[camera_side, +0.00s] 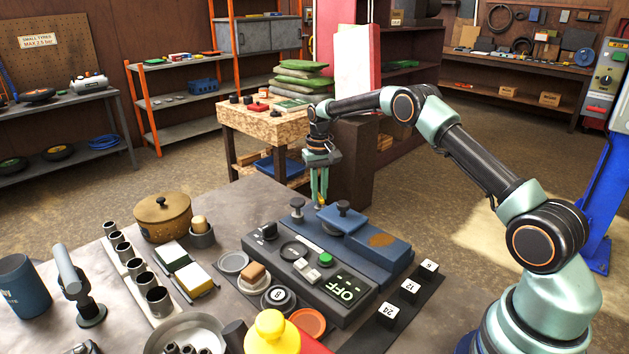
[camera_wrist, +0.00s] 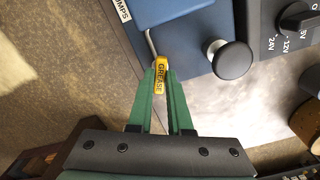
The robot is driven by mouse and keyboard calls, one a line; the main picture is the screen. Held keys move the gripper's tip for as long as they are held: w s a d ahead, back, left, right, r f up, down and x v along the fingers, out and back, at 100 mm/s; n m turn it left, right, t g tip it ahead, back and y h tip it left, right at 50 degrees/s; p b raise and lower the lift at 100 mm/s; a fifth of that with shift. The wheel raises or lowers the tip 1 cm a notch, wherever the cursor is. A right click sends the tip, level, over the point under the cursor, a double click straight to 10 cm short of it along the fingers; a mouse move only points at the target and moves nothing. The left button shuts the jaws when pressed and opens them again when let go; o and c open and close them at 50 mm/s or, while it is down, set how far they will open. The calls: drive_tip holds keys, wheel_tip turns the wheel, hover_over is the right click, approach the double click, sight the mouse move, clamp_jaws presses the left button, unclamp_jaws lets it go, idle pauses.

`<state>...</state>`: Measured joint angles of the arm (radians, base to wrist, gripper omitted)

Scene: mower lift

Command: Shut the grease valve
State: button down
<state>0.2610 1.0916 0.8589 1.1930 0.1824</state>
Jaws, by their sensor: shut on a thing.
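The grease valve's yellow handle (camera_wrist: 160,76), marked GREASE, is between the green fingertips of my gripper (camera_wrist: 160,88) in the wrist view. A metal pipe runs from it to the blue unit (camera_wrist: 184,14). My gripper is shut on the handle. In the side view my gripper (camera_side: 319,203) points straight down at the far edge of the bench, and a small bit of yellow shows between its tips. The handle's lettering runs along the line of the fingers. The valve body is mostly hidden.
A black knob (camera_wrist: 231,60) stands close to the right of the handle in the wrist view. In the side view, a blue block (camera_side: 341,219) and a control box with an OFF display (camera_side: 347,291) stand near my gripper. Open floor lies beyond the bench edge.

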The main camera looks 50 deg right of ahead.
sight(320, 195)
drive_tip(key=m, duration=0.6)
drive_tip(key=shift+m, duration=0.3)
drive_tip(key=m, duration=0.6)
drive_tip(key=shift+d+r, duration=0.1)
drive_tip(key=shift+m, duration=0.3)
drive_tip(key=c, duration=0.8)
unclamp_jaws()
drive_tip(key=shift+c, duration=0.2)
wheel_tip(320, 195, up, 12)
drive_tip(key=s+a+r, duration=0.1)
drive_tip(key=s+r, duration=0.4)
drive_tip(key=r, duration=0.2)
drive_tip(key=shift+s+a, duration=0.35)
drive_tip(key=shift+s, duration=0.05)
idle(1.5)
